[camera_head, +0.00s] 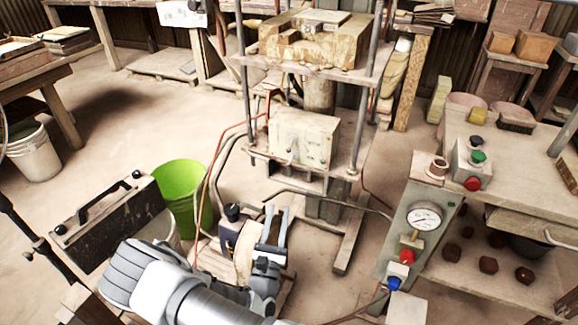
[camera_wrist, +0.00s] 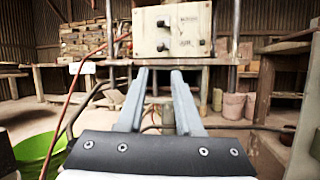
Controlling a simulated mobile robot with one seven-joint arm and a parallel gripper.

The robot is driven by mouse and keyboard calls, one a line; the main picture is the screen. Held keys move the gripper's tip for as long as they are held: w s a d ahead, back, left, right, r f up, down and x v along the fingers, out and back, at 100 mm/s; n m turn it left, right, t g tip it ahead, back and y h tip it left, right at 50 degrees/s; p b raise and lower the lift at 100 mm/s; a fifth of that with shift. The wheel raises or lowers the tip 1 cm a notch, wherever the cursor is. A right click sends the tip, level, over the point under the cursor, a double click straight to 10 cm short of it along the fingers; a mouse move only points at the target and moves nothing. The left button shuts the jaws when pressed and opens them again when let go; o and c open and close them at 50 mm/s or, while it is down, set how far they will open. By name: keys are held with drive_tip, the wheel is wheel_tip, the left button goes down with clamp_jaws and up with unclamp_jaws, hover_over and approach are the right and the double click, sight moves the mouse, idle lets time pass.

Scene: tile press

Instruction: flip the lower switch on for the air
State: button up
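A pale control box (camera_head: 312,132) is mounted on the press frame, and it fills the top centre of the wrist view (camera_wrist: 190,35). Its face carries two dark switches, an upper switch (camera_wrist: 163,22) and a lower switch (camera_wrist: 161,47), each with a small label to its right that I cannot read clearly. Whether the lower switch is on or off is too small to tell. My gripper (camera_wrist: 160,73) is open and empty, with a clear gap between its fingers. It is below and in front of the box, apart from it. It also shows in the head view (camera_head: 275,214).
The press (camera_head: 318,60) has upright rods beside the box. Orange and dark hoses (camera_head: 232,130) hang to its left. A gauge panel (camera_head: 424,216) with red and blue knobs stands at right. A green bucket (camera_head: 181,190) stands at left. Air between gripper and box looks clear.

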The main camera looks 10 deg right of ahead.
sight(289, 163)
drive_tip(key=b+x, duration=0.1)
drive_tip(key=x, duration=1.4)
drive_tip(key=shift+w+d+r+b, duration=0.15)
drive_tip(key=shift+b, duration=0.25)
clamp_jaws()
